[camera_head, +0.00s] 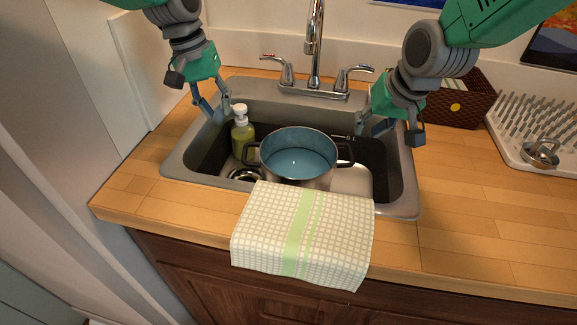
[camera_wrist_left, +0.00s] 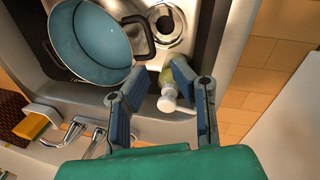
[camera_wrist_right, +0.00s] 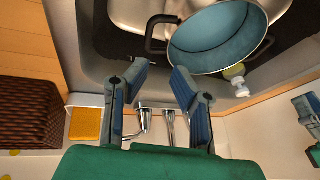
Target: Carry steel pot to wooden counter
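The steel pot (camera_head: 299,160), blue inside with two dark handles, sits in the sink basin. It also shows in the left wrist view (camera_wrist_left: 92,42) and the right wrist view (camera_wrist_right: 218,38). The wooden counter (camera_head: 470,205) surrounds the sink. My left gripper (camera_head: 212,112) is open and empty above the sink's left rim, left of the pot; a soap bottle lies beyond its fingers in the left wrist view. My right gripper (camera_head: 388,128) is open and empty above the sink's right side, right of the pot. Neither gripper touches the pot.
The soap bottle (camera_head: 241,130) stands left of the pot. A faucet (camera_head: 315,45) rises behind the sink (camera_head: 405,190). A checked towel (camera_head: 300,235) hangs over the front edge. A basket (camera_head: 462,98) and dish rack (camera_head: 510,135) are at the right. The right front counter is clear.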

